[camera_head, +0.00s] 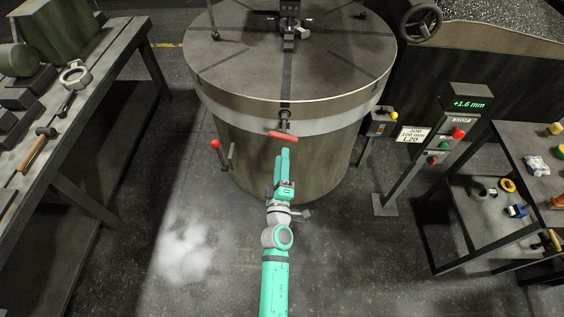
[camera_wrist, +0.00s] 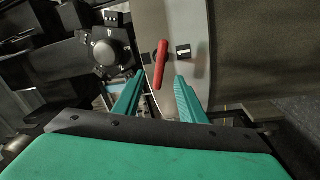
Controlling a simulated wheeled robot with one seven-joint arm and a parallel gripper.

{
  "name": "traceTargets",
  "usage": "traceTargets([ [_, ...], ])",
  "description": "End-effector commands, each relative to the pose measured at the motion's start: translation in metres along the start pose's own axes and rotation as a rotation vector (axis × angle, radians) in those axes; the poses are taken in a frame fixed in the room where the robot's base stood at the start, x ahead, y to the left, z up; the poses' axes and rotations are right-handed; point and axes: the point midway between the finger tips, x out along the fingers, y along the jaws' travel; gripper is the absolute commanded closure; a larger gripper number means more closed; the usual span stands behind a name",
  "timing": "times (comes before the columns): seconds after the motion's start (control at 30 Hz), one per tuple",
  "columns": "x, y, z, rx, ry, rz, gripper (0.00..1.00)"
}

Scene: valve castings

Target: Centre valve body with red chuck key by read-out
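The red chuck key (camera_head: 283,135) sits at the front rim of the big round chuck table (camera_head: 235,75), its red crossbar handle facing my arm. In the wrist view the red handle (camera_wrist: 160,65) stands just beyond my fingertips, in line with the gap. My gripper (camera_head: 285,151) is in front of the key; in the wrist view its two teal fingers (camera_wrist: 160,77) are apart with nothing between them. The valve body (camera_head: 290,25) appears as a dark part at the table's middle, partly cut off by the top edge. The read-out (camera_head: 468,104) shows +1.6 mm in green.
A red-knobbed lever (camera_head: 215,144) stands left of the key by the table's side. A control post (camera_head: 440,145) with buttons and a white sign (camera_head: 413,135) stand right. A workbench (camera_head: 95,75) with tools is left; a shelf rack (camera_head: 515,160) is right. Floor around my arm is clear.

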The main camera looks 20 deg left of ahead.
Motion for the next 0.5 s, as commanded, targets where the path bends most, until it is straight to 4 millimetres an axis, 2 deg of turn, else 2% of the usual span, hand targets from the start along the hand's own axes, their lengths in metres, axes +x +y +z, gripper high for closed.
traceTargets([
  [0.5,0.047,0.000,0.000,0.001,0.000,0.000,0.62],
])
